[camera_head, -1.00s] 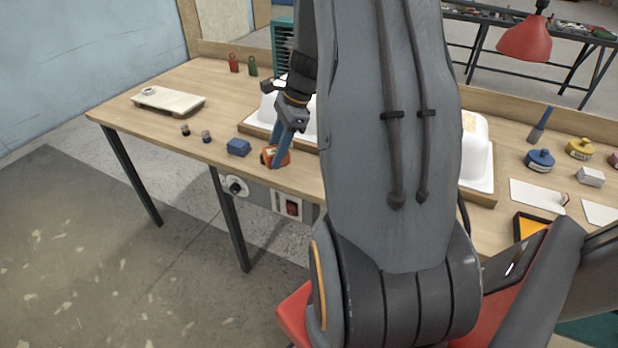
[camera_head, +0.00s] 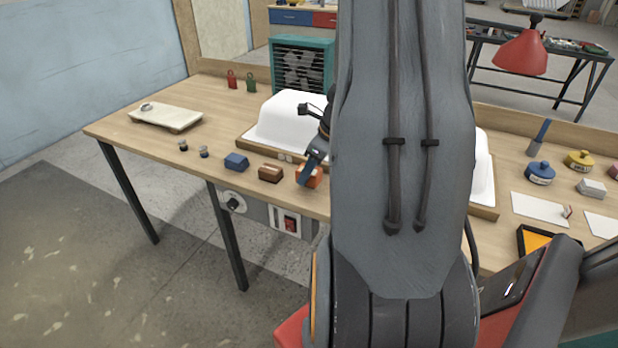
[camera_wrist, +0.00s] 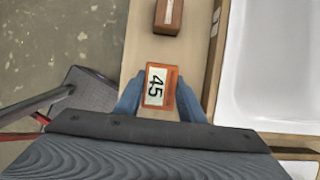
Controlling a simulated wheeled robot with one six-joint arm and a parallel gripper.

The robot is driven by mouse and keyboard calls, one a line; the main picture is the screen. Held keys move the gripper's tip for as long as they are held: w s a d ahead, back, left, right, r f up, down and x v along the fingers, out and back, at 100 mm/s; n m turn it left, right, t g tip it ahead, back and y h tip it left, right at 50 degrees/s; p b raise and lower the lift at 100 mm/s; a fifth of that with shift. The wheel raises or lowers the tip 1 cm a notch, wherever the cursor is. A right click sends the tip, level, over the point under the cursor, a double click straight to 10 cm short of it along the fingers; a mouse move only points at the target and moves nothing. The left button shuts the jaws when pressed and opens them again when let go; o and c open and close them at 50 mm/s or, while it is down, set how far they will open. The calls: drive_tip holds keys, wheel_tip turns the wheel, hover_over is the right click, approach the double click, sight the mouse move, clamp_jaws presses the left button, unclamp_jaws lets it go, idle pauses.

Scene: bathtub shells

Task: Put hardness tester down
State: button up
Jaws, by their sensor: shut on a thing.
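The hardness tester is an orange block (camera_head: 310,177) with a pale label reading "45", which shows in the wrist view (camera_wrist: 157,87). My gripper (camera_head: 308,174) is shut on it, with a blue finger on each side in the wrist view (camera_wrist: 159,98). The tester is at the front edge strip of the wooden bench (camera_head: 140,140), in front of the white tub shell. I cannot tell whether its underside touches the bench.
A brown block (camera_head: 271,173) lies just left of the tester, with a blue block (camera_head: 236,161) further left. The white tub shell (camera_head: 285,118) stands close behind on a wooden base. Two small dark-topped pieces (camera_head: 183,146) and a pale board (camera_head: 167,118) are further left.

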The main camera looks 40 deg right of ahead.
drive_tip(key=shift+f, duration=1.05)
drive_tip(key=o, duration=0.9)
drive_tip(key=shift+f, duration=0.1)
drive_tip(key=shift+o, duration=0.2)
drive_tip(key=v, duration=1.2)
drive_tip(key=s+a+f+n+g+h, duration=0.1)
drive_tip(key=s+a+n, duration=0.1)
drive_tip(key=a+n, duration=1.3)
drive_tip(key=s+a+n+g, duration=0.2)
drive_tip(key=s+a+n, duration=0.1)
drive_tip(key=a+n, duration=1.2)
drive_tip(key=shift+f+n+h, duration=0.4)
drive_tip(key=shift+n, duration=0.5)
